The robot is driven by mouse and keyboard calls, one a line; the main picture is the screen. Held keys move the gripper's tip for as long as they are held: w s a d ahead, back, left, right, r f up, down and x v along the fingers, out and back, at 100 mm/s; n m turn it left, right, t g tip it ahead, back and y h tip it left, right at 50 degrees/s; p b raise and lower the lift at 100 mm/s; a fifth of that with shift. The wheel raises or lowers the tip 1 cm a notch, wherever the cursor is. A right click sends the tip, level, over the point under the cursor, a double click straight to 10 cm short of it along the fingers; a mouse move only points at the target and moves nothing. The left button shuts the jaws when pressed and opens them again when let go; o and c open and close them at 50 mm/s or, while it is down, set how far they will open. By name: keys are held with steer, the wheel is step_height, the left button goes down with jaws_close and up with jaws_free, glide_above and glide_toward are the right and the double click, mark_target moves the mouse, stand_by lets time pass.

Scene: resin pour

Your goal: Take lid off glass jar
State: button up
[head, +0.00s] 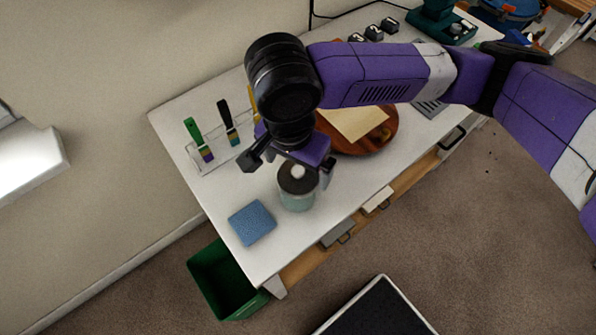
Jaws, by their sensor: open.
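A glass jar (297,201) with pale greenish sides stands on the white table. A dark lid (298,182) with a light round knob (298,171) sits on top of it. My gripper (290,174) is open above the jar, with one finger to the left of the lid and the other at its right edge. It holds nothing. The gripper body covers the view just behind the lid, and I cannot tell how far the fingers are above it.
A blue sponge-like block (252,222) lies left of the jar. A brush rack (207,151) stands at the back left. A round wooden board (378,135) with a paper sheet (355,122) lies behind right. A green bin (222,283) stands below the table's near-left corner.

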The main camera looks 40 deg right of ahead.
steer(key=shift+w+d+f, duration=0.1)
steer(key=shift+d+f, duration=0.05)
steer(key=shift+f, duration=1)
steer(key=c, duration=1.3)
steer(key=shift+c, duration=0.2)
steer(key=shift+r, duration=0.15)
